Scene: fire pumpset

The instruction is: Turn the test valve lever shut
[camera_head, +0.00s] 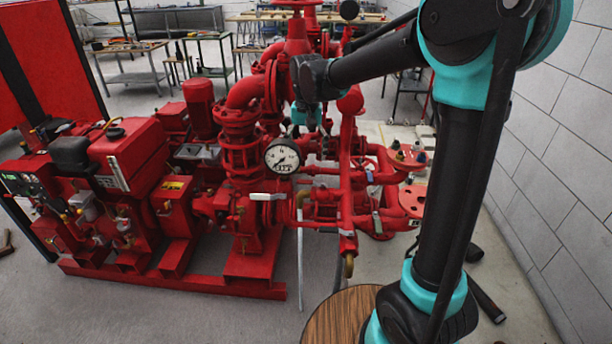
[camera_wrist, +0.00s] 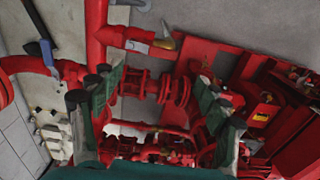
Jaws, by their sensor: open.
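A pale lever handle (camera_head: 268,197) sticks out level on the red pump's pipework in the head view, below the pressure gauge. I cannot tell for sure that it is the test valve lever. My gripper (camera_head: 306,118) hangs above and behind the gauge in the head view, partly hidden by red pipes. In the wrist view my gripper (camera_wrist: 152,105) is open, its dark green fingers apart at left and right, with red flanged pipework showing between and beyond them. Nothing is held. A red pipe end with a brass tip (camera_wrist: 165,43) shows above the fingers.
The white pressure gauge (camera_head: 283,156) and red pipes crowd the space below my gripper. The red engine (camera_head: 125,150) stands at left. A block wall (camera_head: 560,150) closes the right side. Bare floor (camera_head: 200,320) lies in front of the pumpset. Workbenches (camera_head: 125,47) stand behind.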

